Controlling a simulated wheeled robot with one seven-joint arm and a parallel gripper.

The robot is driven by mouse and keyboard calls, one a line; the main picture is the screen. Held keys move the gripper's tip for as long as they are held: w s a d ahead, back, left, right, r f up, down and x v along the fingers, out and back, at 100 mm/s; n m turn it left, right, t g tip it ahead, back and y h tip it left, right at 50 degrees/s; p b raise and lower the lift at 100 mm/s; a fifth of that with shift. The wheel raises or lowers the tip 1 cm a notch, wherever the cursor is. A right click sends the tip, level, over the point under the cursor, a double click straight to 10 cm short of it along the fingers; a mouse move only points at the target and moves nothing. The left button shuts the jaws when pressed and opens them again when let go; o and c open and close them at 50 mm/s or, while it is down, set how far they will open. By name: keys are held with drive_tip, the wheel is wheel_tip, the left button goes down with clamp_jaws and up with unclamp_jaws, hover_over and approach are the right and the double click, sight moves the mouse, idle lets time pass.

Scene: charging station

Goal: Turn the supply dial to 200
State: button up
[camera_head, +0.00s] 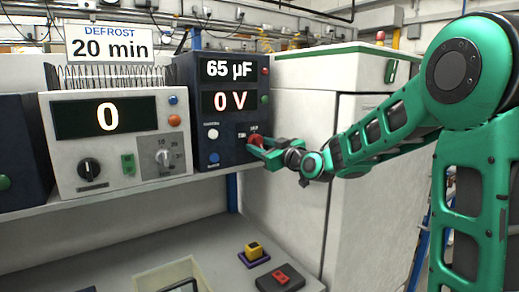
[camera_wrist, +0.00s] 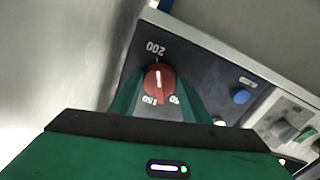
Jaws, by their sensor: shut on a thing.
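The red dial (camera_wrist: 159,84) sits on the dark panel and shows upside down in the wrist view. A "200" label is above it, a "150" label at its lower left and a partly hidden label at its lower right. A white line on the dial runs roughly up and down, its upper end toward "200"; I cannot tell its exact setting. My gripper (camera_wrist: 158,98) has its green fingers on both sides of the dial, shut on it. In the head view, the gripper (camera_head: 262,148) reaches the dark supply unit (camera_head: 222,170) from the right and partly covers the dial.
The supply unit's displays read "65 µF" and "0 V". White and blue buttons (camera_head: 213,158) are left of the dial. A light grey unit (camera_head: 120,185) showing "0" stands to the left, a white cabinet (camera_head: 300,110) to the right. Small devices (camera_head: 280,277) lie on the bench below.

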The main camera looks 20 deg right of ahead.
drive_tip(key=shift+f+n, duration=0.3)
drive_tip(key=shift+f, duration=0.05)
drive_tip(key=o, duration=1)
drive_tip(key=shift+w, duration=0.1)
drive_tip(key=shift+o, duration=0.2)
drive_tip(key=shift+r, duration=0.15)
drive_tip(key=v, duration=1)
drive_tip(key=shift+s+d, duration=0.15)
drive_tip(key=shift+s, duration=0.2)
